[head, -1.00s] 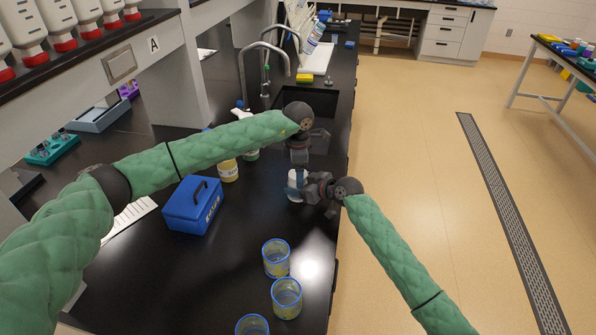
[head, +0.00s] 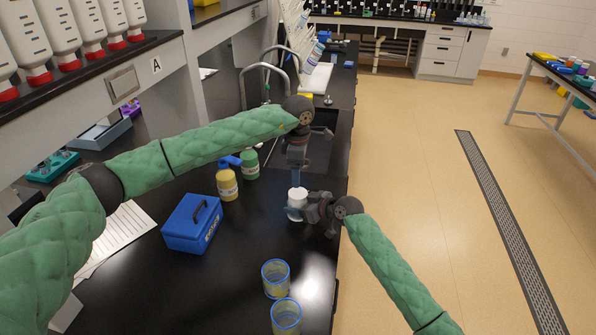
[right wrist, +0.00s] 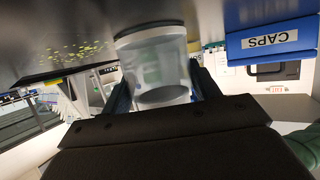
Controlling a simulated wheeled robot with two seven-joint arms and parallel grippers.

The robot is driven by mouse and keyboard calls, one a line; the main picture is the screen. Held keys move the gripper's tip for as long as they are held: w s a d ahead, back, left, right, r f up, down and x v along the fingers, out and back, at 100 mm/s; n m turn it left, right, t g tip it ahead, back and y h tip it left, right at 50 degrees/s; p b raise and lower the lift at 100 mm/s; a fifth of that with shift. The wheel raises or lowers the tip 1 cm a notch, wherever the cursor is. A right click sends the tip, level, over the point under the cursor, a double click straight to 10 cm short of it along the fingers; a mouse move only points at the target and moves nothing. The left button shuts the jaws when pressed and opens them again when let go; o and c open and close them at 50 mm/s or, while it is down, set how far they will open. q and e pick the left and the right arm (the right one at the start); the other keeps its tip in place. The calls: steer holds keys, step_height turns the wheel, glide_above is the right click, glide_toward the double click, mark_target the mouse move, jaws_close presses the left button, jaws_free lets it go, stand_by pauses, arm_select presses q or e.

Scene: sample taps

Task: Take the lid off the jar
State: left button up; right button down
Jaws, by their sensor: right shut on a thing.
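The jar (head: 296,211) stands on the black counter, pale and upright, with a white top that looks like its lid (head: 298,193). My right gripper (head: 303,208) comes from the right and is shut on the jar's side. In the right wrist view the jar (right wrist: 155,65) looks translucent between the two fingers. My left gripper (head: 297,178) points straight down just over the lid. Its blue fingers are seen edge-on, so their opening is hidden. I cannot tell whether they touch the lid.
A yellow bottle (head: 227,184) and a green bottle (head: 250,165) stand behind. Blue-rimmed cups (head: 276,280) stand in front. The counter's edge is close on the right.

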mark_target(298, 193)
arm_select(q)
steer(key=m, duration=0.6)
steer(key=shift+s+r+m, duration=0.2)
steer(key=shift+m, duration=0.2)
steer(key=m, duration=0.4)
steer(key=shift+s, duration=0.1)
steer(key=m, duration=0.3)
steer(key=shift+m, duration=0.3)
steer(key=shift+f, duration=4.05)
steer(key=shift+c, duration=0.3)
steer(key=c, duration=1)
steer(key=shift+c, duration=0.2)
